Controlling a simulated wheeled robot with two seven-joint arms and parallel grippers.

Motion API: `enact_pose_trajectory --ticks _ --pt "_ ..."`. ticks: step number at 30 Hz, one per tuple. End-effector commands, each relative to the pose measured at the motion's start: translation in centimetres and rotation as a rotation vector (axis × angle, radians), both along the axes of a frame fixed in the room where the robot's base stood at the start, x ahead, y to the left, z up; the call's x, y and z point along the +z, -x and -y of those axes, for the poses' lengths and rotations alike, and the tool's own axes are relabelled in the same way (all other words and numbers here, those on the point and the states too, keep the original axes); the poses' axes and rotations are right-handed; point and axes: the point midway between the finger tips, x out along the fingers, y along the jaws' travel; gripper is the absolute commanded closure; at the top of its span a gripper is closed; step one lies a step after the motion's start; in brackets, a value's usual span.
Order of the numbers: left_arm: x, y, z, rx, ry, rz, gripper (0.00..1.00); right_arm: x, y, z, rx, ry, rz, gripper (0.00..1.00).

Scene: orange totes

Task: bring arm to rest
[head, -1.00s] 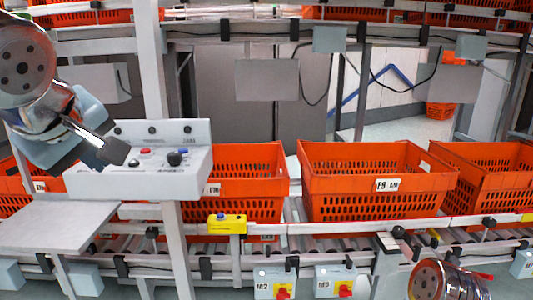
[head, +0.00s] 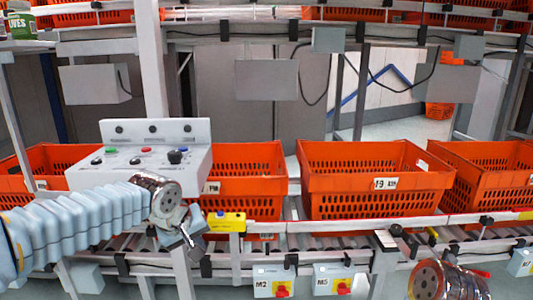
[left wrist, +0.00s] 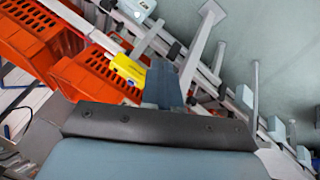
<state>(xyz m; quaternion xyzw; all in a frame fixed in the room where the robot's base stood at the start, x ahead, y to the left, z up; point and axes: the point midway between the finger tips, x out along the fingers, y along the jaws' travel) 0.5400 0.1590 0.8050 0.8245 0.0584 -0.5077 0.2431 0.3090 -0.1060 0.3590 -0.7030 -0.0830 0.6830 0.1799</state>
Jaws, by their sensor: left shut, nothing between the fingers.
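My left arm comes in from the left in the head view, low in front of the control panel and conveyor. My left gripper (head: 192,245) is shut and empty, its fingers pointing down in front of the rollers, left of the yellow button box. In the left wrist view the shut fingers (left wrist: 166,82) show at the middle, with the yellow box beyond them.
The grey control panel (head: 140,170) stands behind my left arm. Orange totes (head: 375,205) line the conveyor. The yellow button box (head: 226,222) is close to the left gripper. Switch boxes (head: 274,282) hang below the rail. A green-labelled jar (head: 21,25) stands top left.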

Motion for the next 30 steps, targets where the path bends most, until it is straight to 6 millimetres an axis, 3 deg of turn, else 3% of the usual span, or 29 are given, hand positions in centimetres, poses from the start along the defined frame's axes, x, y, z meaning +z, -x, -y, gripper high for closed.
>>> enact_pose_trajectory --ticks 1,4,7,12,15,18,21,24,30 --pt "-4.8 -0.3 1.0 -0.056 0.013 -0.053 1.0 0.0 0.0 0.0 0.0 0.0 0.0 0.57" --pt "-13.4 0.2 3.0 -0.162 0.058 -0.118 1.0 0.0 0.0 0.0 0.0 0.0 0.0 0.57" --pt "-21.9 2.5 4.7 -0.245 0.107 -0.177 1.0 0.0 0.0 0.0 0.0 0.0 0.0 0.57" --pt "-34.4 9.8 6.2 -0.321 0.166 -0.263 1.0 0.0 0.0 0.0 0.0 0.0 0.0 0.57" --pt "-39.5 15.0 6.3 -0.343 0.168 -0.303 1.0 0.0 0.0 0.0 0.0 0.0 0.0 0.57" --pt "-42.6 19.3 5.9 -0.357 0.152 -0.335 1.0 0.0 0.0 0.0 0.0 0.0 0.0 0.57" --pt "-44.1 22.0 5.5 -0.367 0.132 -0.353 1.0 0.0 0.0 0.0 0.0 0.0 0.0 0.57" --pt "-44.6 23.2 5.3 -0.371 0.122 -0.358 1.0 0.0 0.0 0.0 0.0 0.0 0.0 0.57" --pt "-44.7 23.2 5.3 -0.373 0.119 -0.356 1.0 0.0 0.0 0.0 0.0 0.0 0.0 0.57"
